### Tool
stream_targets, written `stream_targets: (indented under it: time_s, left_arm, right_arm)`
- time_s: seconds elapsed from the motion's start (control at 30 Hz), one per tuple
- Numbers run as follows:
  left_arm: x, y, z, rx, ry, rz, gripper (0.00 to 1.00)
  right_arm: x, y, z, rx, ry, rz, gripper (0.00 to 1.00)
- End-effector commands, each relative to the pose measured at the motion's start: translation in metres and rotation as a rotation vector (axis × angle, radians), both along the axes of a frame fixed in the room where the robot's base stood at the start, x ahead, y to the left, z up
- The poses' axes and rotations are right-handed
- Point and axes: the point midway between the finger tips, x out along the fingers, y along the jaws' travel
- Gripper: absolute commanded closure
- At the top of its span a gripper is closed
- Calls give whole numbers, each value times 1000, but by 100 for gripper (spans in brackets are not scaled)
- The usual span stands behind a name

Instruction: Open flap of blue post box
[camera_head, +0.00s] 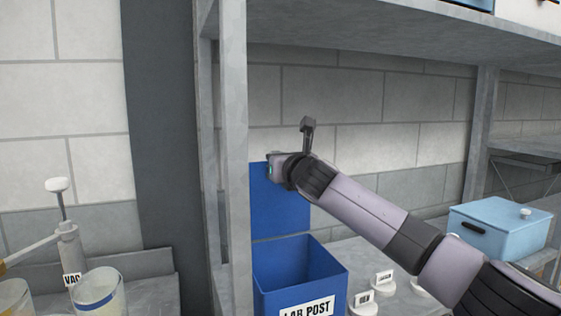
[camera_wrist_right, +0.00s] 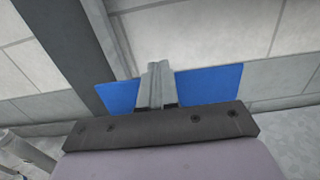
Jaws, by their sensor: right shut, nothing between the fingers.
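The blue post box (camera_head: 331,270) stands on the shelf near the bottom middle of the head view, with a white "LAB POST" label on its front. Its top is open and its inside shows. The blue flap (camera_head: 283,216) stands upright at the back of the box. My right gripper (camera_head: 272,168) is at the flap's upper part, its fingers largely hidden in the head view. In the right wrist view my shut, empty fingers (camera_wrist_right: 156,84) are in front of the flap (camera_wrist_right: 210,84), which shows on both sides. I cannot tell whether they touch it. My left gripper is out of view.
A grey shelf post (camera_head: 234,160) stands just left of the box, and a shelf board (camera_head: 400,45) runs above. Small labelled white pieces (camera_head: 384,277) and a light-blue case (camera_head: 500,230) are to the right. Glass jars (camera_head: 98,292) are at lower left.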

Motion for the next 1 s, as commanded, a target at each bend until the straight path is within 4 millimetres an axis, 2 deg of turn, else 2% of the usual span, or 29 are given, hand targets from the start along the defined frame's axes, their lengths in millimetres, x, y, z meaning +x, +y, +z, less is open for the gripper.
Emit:
stream_targets:
  time_s: [0.4, 1.0]
  left_arm:
    - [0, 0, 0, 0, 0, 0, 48]
    - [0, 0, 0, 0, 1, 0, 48]
  right_arm:
    - [18, 7, 3, -1, -1, -1, 100]
    - [23, 5, 7, 2, -13, -8, 100]
